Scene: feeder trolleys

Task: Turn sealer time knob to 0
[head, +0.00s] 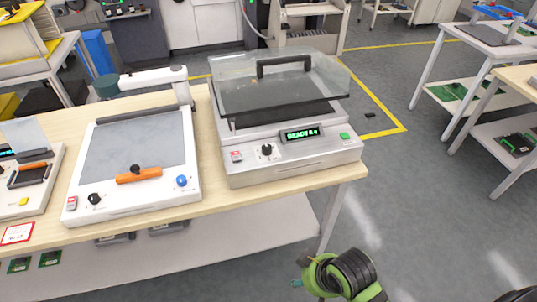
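A sealer-like machine (290,165) with a raised clear lid (285,85) stands at the right end of the wooden bench. Its green-lit display (301,134) seems to read READY and a number too small to be sure of. A black knob (267,151) with a pale pointer sits on its front panel, left of the display; its setting is too small to read. A red switch (236,156) and a green button (345,136) flank them.
Left of it is a white machine with a grey plate (135,145), an orange handle (138,175), a black knob (94,199) and a blue knob (181,181). A green and black shape (343,275) rises at the bottom edge.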

